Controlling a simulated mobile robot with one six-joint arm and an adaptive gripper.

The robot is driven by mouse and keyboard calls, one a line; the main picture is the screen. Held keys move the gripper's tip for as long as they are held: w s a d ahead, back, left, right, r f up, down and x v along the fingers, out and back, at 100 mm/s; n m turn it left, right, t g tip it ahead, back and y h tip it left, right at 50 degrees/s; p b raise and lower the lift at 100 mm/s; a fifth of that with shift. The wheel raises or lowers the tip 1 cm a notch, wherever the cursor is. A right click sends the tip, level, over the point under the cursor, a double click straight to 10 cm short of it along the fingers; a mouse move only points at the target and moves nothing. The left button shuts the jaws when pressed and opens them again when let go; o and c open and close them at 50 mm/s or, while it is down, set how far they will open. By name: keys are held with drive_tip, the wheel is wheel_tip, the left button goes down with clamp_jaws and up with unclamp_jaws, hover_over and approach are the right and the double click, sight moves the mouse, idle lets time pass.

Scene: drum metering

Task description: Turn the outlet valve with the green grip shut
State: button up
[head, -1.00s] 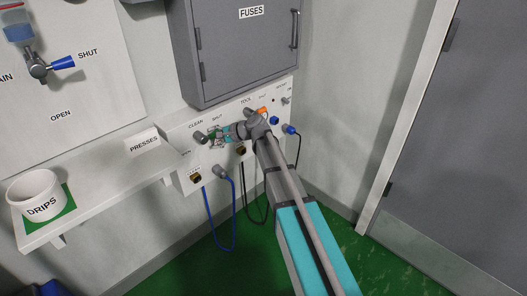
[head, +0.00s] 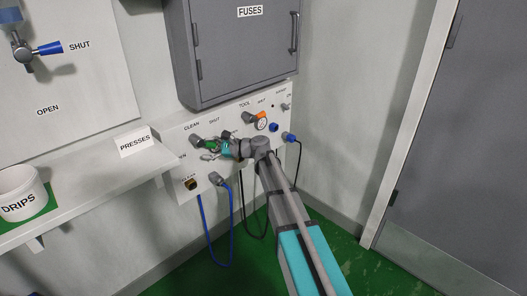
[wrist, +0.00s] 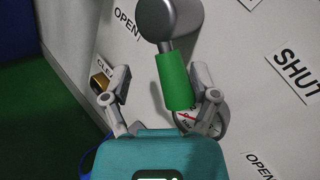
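The outlet valve has a round grey body (wrist: 170,16) at the top of the wrist view, with a green grip (wrist: 173,82) on a short stem pointing towards me. In the head view the green grip (head: 209,143) shows small on the white wall panel. My gripper (wrist: 161,72) is open, with one finger on each side of the green grip. The grip is nearer the right finger, with a wide gap to the left one. I cannot tell whether the right finger touches it. SHUT (wrist: 298,73) and OPEN (wrist: 126,20) labels lie around the valve.
The panel also carries a dial gauge (head: 261,124), an orange-handled fitting (head: 261,115) and a blue hose (head: 231,220). A shelf (head: 95,170) with a DRIPS cup (head: 20,196) is at left. The grey FUSES box (head: 240,50) hangs above.

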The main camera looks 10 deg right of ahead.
drive_tip(key=s+d+m+y, duration=0.1)
drive_tip(key=s+d, duration=0.4)
drive_tip(key=d, duration=0.7)
drive_tip(key=s+d+r+n+g+h+p, duration=0.1)
drive_tip(key=s+r+n+h+p, duration=0.5)
drive_tip(key=p, duration=0.9)
drive_tip(key=s+d+r+n+g+h+p, duration=0.2)
drive_tip(key=s+r+n+h+p, duration=0.4)
drive_tip(key=p, duration=1)
drive_tip(key=shift+s+d+r+g+h, duration=0.3)
drive_tip(key=shift+s+r+g, duration=0.5)
drive_tip(key=shift+s+r, duration=1.6)
drive_tip(key=shift+s+a+f, duration=0.1)
drive_tip(key=shift+s+f, duration=0.6)
drive_tip(key=shift+f, duration=0.05)
drive_tip(key=shift+f, duration=0.1)
